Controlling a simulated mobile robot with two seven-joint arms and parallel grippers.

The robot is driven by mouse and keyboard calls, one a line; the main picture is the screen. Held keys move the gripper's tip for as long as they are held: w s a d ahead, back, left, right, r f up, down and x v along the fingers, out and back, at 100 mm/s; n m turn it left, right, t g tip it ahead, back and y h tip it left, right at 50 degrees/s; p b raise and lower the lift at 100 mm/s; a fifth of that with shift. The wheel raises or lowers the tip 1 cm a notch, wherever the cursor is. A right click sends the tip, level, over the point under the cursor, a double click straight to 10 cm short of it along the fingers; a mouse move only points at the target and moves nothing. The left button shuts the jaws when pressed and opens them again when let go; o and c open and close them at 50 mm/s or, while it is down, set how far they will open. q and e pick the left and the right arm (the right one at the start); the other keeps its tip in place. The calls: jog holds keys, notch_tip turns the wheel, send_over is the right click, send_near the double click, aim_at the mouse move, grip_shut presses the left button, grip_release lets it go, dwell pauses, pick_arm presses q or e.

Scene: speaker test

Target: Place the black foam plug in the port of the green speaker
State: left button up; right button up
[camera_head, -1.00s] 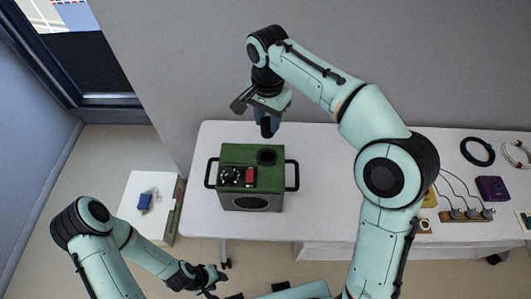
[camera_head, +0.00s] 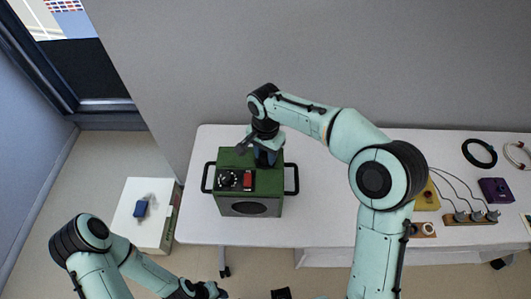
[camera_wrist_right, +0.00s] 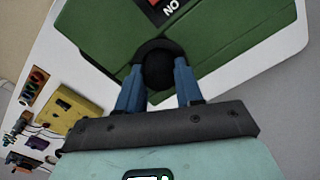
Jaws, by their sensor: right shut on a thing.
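The green speaker (camera_head: 237,158) stands on the white table, with its port at the right of its top face. My right gripper (camera_head: 266,160) points down over that port, its blue fingers shut on the black foam plug (camera_wrist_right: 158,72). In the right wrist view the plug sits between the fingertips, against the dark round rim of the port (camera_wrist_right: 160,45). I cannot tell how deep the plug is in the port. In the head view the gripper hides the plug and port. My left gripper (camera_head: 207,291) is low at the bottom edge, away from the speaker; its jaws are unclear.
The speaker has black side handles (camera_head: 291,179), dark knobs and a red part on top. A blue object (camera_head: 141,209) lies on a white box at left. A yellow box (camera_head: 427,196), a purple box (camera_head: 496,190) and black cable (camera_head: 479,153) are at the table's right.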

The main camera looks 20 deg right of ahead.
aim_at(265, 154)
jog(key=shift+f, duration=0.2)
jog(key=o, duration=1)
jog(key=shift+r, duration=0.1)
jog(key=shift+r, duration=0.1)
pick_arm(q)
jog(key=w+r+p, duration=0.2)
jog(key=shift+r, duration=0.35)
pick_arm(e)
notch_tip(265, 154, up, 12)
jog(key=shift+r, duration=0.1)
pick_arm(q)
jog(key=shift+s, duration=0.1)
